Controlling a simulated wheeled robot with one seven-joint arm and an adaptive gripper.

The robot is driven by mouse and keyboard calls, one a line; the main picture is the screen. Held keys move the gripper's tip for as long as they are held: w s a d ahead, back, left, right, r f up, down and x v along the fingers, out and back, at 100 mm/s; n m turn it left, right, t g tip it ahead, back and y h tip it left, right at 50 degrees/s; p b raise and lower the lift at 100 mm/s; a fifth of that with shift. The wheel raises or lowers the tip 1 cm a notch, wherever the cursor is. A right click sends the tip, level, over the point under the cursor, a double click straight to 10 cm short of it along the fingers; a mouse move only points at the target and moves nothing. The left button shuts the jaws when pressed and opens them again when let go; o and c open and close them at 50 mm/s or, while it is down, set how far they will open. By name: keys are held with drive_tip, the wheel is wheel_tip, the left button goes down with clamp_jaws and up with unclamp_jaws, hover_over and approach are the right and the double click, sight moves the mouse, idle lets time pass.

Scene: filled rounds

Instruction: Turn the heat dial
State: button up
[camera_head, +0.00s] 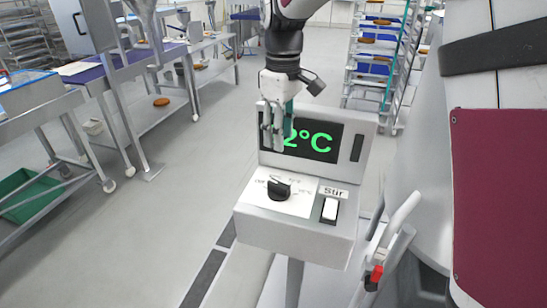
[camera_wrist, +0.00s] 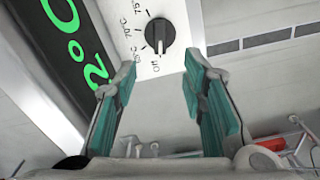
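The black heat dial (camera_head: 279,189) sits on the white top plate of a grey control box (camera_head: 290,228). In the wrist view the dial (camera_wrist: 159,36) shows a white mark pointing at the "Off" label, with temperature labels around its left side. My gripper (camera_head: 272,140) is above and behind the dial, in front of the display (camera_head: 322,142), which it partly covers; green "2°C" is readable. In the wrist view my gripper (camera_wrist: 157,68) has its two teal-padded fingers apart with nothing between them. The dial lies beyond the fingertips, not touched.
A white rocker switch (camera_head: 330,209) labelled "Stir" is right of the dial. A grey handle (camera_head: 402,214) and red-tipped lever (camera_head: 374,277) stand right of the box. A maroon-panelled machine (camera_head: 500,200) fills the right. Open floor lies left; steel tables (camera_head: 125,80) stand beyond.

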sight(279, 184)
wheel_tip(279, 184, down, 14)
drive_tip(key=shift+w+a+f+p, duration=0.1)
drive_tip(key=shift+a+p, duration=0.05)
drive_tip(key=shift+p, duration=0.8)
drive_tip(key=shift+c, duration=0.5)
clamp_jaws()
